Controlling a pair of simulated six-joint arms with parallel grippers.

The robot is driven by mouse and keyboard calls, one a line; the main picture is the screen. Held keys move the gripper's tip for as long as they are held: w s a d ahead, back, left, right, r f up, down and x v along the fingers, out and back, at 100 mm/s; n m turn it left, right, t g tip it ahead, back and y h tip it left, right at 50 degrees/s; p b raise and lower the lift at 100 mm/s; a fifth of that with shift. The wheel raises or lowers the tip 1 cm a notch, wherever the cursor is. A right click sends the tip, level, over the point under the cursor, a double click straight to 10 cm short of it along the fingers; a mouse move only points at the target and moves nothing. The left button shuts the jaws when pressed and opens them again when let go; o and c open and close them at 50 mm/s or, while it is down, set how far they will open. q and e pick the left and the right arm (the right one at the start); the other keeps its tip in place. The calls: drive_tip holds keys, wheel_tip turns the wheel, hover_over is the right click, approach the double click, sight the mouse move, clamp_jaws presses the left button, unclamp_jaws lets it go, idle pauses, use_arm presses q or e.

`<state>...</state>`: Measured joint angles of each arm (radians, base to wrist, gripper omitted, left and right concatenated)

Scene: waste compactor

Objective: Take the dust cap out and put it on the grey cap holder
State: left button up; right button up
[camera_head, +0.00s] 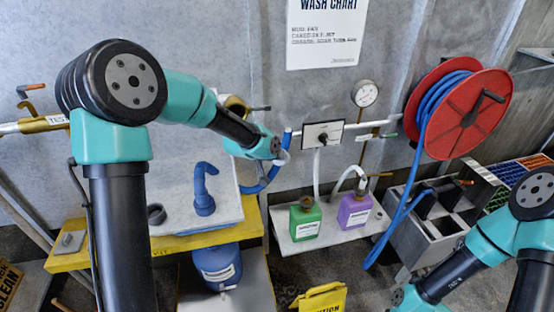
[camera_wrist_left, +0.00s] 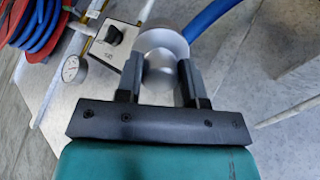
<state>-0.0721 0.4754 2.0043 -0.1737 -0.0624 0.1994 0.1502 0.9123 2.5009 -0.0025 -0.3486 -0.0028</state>
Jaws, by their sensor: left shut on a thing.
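My left gripper (camera_wrist_left: 157,88) is shut on a smooth silver-grey rounded piece (camera_wrist_left: 160,55), which looks like the dust cap. In the left wrist view this piece sits between the two dark fingers. In the head view my left gripper (camera_head: 281,152) is by the wall pipe, left of the white valve plate, and its fingers are mostly hidden. A small grey block (camera_head: 70,241) on the yellow bench's left end may be the grey cap holder; I cannot be sure. My right arm is at the lower right and its gripper does not show.
A blue hose (camera_head: 265,182) runs close by my left gripper. The valve plate (camera_head: 322,134) and gauge (camera_head: 365,93) are to its right. Green (camera_head: 305,219) and purple (camera_head: 354,210) bottles stand on a shelf below. A red hose reel (camera_head: 458,110) is at the right. A dark ring (camera_head: 156,214) lies on the bench.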

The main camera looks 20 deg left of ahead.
use_arm(q)
drive_tip(key=shift+s+a+r+g, duration=0.15)
drive_tip(key=shift+s+r+g, duration=0.15)
drive_tip(key=shift+r, duration=0.15)
drive_tip(key=shift+r, duration=0.1)
